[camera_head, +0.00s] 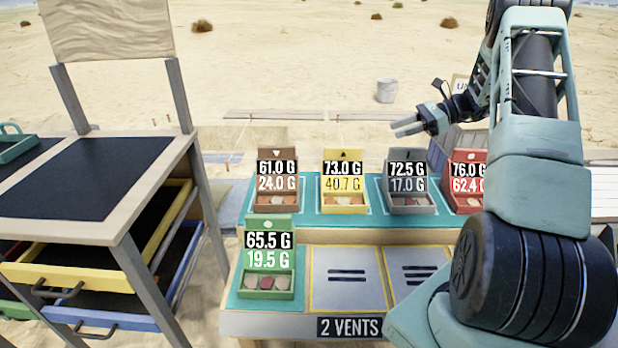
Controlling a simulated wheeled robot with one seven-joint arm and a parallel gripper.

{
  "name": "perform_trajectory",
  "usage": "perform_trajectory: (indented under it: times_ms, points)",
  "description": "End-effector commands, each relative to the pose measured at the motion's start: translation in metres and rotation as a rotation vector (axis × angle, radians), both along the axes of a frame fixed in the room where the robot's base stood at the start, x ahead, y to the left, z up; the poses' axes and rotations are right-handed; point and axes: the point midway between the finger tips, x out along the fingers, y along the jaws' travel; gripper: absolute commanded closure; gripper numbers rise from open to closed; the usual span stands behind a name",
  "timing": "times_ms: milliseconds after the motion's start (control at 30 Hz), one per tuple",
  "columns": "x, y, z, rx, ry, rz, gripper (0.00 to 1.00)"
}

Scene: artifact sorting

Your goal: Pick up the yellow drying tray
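Two yellow tray-like things show. One is a small yellow box (345,201) in the back row of the teal-topped table, marked 73.0 G and 40.7 G, with brownish pieces inside. The other is a wide yellow-rimmed tray (62,273) with a dark handle, slid in under the dark top of the rack at left. I cannot tell from the view alone which is the drying tray. My gripper (393,128) is above and behind the table, pointing left, its two fingers a little apart with nothing seen between them. It touches neither yellow thing.
Brown (277,201), grey (409,202) and red (464,200) boxes share the back row; a green box (268,285) stands front left. Two flat marked panels lie front centre. A blue-rimmed tray (125,319) sits below the yellow one. My arm hides the table's right side.

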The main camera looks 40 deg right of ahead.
Motion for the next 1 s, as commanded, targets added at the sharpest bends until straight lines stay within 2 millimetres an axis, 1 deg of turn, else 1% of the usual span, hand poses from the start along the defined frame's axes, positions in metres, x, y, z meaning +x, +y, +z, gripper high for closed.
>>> perform_trajectory:
  times_ms: [67,400,500,633,867,1000]
  points:
    - [0.004,0.004,-0.002,0.005,0.000,-0.004,0.60]
    - [0.042,0.057,-0.027,0.004,0.001,0.002,0.60]
    - [0.052,0.071,-0.035,0.003,0.001,0.001,0.60]
    - [0.060,0.081,-0.041,0.001,-0.001,0.000,0.60]
    - [0.066,0.089,-0.045,0.002,-0.001,0.000,0.60]
    - [0.075,0.103,-0.052,0.003,0.001,0.002,0.60]
